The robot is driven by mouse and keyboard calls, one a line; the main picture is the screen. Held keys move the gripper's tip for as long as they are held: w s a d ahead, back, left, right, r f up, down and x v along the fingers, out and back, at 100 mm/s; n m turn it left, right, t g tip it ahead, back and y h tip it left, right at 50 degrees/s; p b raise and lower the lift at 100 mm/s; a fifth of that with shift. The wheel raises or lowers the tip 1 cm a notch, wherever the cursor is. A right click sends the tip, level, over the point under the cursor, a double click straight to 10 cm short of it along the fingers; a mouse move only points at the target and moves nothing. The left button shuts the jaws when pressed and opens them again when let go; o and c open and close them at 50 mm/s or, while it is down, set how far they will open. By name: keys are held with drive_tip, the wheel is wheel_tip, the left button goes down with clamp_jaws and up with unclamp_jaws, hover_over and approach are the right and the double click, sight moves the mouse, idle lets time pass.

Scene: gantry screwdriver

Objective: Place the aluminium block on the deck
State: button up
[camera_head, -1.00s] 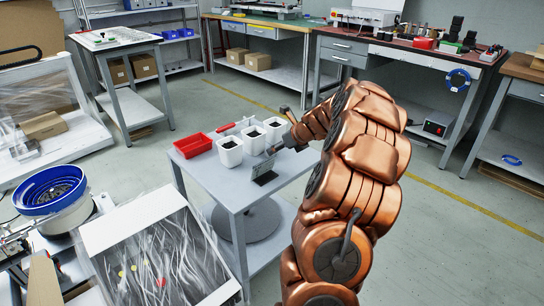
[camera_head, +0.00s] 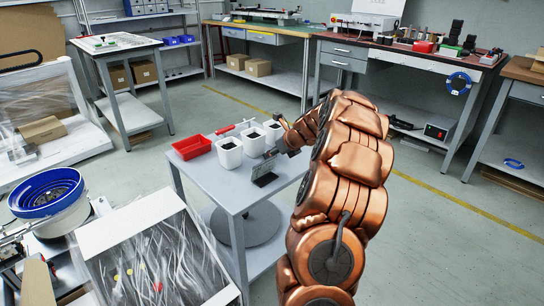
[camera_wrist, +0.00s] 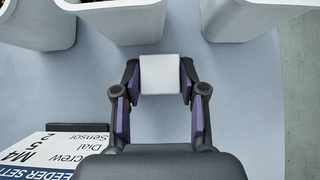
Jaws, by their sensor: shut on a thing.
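The aluminium block (camera_wrist: 160,75) is a pale, square-faced piece. In the wrist view my gripper (camera_wrist: 160,82) is shut on it, with one finger at its left side and one at its right. The block is over the bare blue-grey top of the small table; whether it touches that top I cannot tell. In the head view my arm reaches over this grey table (camera_head: 205,180), and I cannot make out the block there. I cannot tell for sure which surface is the deck.
White bins (camera_head: 230,153) stand in a row beyond my gripper, one close past the block (camera_wrist: 130,22). A red tray (camera_head: 191,147) is left of them. A feeder settings card (camera_wrist: 60,155) stands at the gripper's near left. A white-topped table (camera_head: 118,42) stands back left.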

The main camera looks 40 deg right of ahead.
clamp_jaws()
drive_tip(key=shift+r, duration=0.1)
